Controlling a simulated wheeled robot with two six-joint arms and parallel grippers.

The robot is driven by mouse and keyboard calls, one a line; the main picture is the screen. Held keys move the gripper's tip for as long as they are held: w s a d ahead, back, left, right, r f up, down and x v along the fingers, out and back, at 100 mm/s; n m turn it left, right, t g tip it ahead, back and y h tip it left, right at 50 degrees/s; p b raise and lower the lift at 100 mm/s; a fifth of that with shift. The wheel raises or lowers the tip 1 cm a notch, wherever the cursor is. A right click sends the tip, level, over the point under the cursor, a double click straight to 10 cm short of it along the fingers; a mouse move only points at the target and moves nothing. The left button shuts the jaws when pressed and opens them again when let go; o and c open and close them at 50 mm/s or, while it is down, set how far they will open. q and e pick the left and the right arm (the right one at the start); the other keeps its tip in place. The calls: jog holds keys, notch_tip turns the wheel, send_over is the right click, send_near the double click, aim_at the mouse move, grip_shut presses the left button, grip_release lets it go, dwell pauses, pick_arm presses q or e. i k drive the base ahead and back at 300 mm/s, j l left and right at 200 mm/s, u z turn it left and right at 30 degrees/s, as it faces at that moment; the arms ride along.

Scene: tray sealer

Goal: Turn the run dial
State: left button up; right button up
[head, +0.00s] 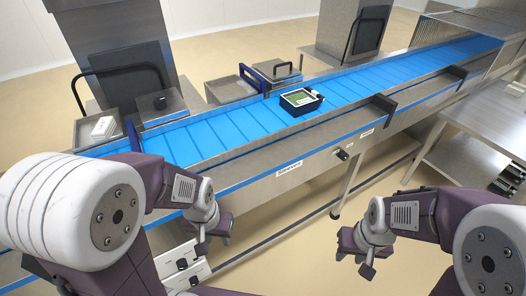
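A black knob (342,154) sticks out from the side panel of the conveyor, between small white labels. I cannot read the labels, so I cannot tell for sure that it is the run dial. My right gripper (357,255) is below and apart from this knob, over the floor, with its fingers spread and empty. My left gripper (212,238) is near the front side of the conveyor at lower left, with its fingers apart and nothing between them. White boxes (188,254) with dark knobs sit just below it, partly hidden by my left arm.
A steel table (465,160) stands at right. Black brackets (384,105) stick up along the near rail. Steel bins and machine columns stand behind the belt. The floor between conveyor and table is clear.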

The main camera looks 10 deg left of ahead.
aim_at(182, 264)
jog(key=k+j+u, duration=0.1)
jog(key=u, duration=0.35)
jog(key=j+u, duration=0.15)
jog(key=u, duration=0.25)
jog(key=k+j+u, duration=0.15)
jog(key=u, duration=0.3)
jog(key=l+u, duration=0.6)
jog(key=l, duration=0.2)
jog(key=i, duration=0.05)
